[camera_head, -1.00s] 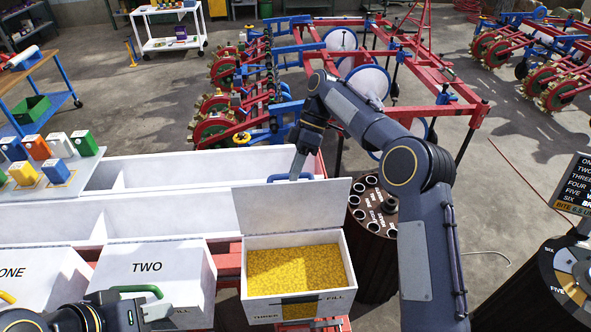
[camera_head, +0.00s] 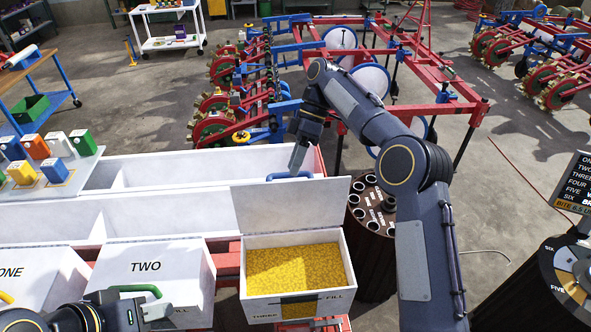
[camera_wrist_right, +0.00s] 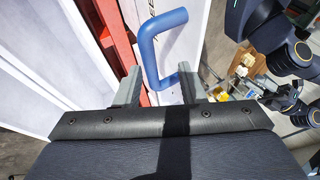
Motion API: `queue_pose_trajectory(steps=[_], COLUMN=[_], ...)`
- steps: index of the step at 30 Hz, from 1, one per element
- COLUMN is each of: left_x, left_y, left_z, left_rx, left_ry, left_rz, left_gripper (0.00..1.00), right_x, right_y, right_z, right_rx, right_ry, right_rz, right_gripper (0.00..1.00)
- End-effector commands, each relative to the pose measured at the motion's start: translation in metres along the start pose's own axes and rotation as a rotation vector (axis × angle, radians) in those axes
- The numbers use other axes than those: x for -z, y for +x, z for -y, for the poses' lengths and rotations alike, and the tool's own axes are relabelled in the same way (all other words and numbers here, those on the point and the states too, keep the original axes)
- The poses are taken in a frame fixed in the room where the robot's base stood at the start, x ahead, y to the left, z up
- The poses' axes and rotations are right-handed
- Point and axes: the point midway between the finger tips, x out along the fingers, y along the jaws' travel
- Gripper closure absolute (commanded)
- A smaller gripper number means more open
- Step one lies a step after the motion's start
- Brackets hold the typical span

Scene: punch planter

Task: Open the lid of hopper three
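Hopper three is a white box (camera_head: 257,305) full of yellow grain (camera_head: 290,268), labelled THREE on its front. Its white lid (camera_head: 290,206) stands raised at the back edge, leaving the grain exposed. A blue handle (camera_head: 290,177) shows just above the lid's top edge. My right gripper (camera_head: 295,167) is at this handle, behind the lid. In the right wrist view its fingers (camera_wrist_right: 160,82) are spread apart, with the blue handle (camera_wrist_right: 161,23) at and beyond their tips. My left gripper (camera_head: 160,312) is low at the left, in front of hopper two; its finger gap is unclear.
Closed hopper two (camera_head: 150,265) with a green handle (camera_head: 137,290) stands left of hopper three. A long white trough (camera_head: 140,215) runs behind. A round dark stand with tube holes (camera_head: 372,220) is at the right. Red planter frames fill the back.

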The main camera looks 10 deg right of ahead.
Motion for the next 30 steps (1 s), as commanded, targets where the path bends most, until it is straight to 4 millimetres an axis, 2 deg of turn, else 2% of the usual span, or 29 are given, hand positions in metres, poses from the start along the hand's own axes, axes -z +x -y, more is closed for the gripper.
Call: queue_pose_trajectory(steps=[3, 9, 18, 24, 30], left_x=[-0.006, -0.012, -0.024, -0.026, -0.026], left_y=[0.013, 0.024, 0.047, 0.051, 0.052], left_z=[0.006, 0.011, 0.021, 0.024, 0.024], left_rx=[0.0, 0.0, 0.0, 0.0, 0.0], left_ry=[0.0, 0.0, 0.0, 0.0, 0.0], left_rz=[0.0, 0.0, 0.0, 0.0, 0.0], left_gripper=[0.64, 0.64, 0.64, 0.64, 0.64], right_x=[0.005, 0.016, 0.02, 0.023, 0.024], right_y=[-0.008, -0.025, -0.018, -0.018, -0.018], right_z=[0.025, 0.072, 0.14, 0.165, 0.171], right_rx=[-0.004, -0.004, -0.002, -0.001, 0.0], right_ry=[-0.004, -0.004, -0.003, -0.001, -0.001], right_rz=[-0.001, -0.001, 0.0, -0.001, 0.0], right_gripper=[0.64, 0.64, 0.64, 0.64, 0.64])
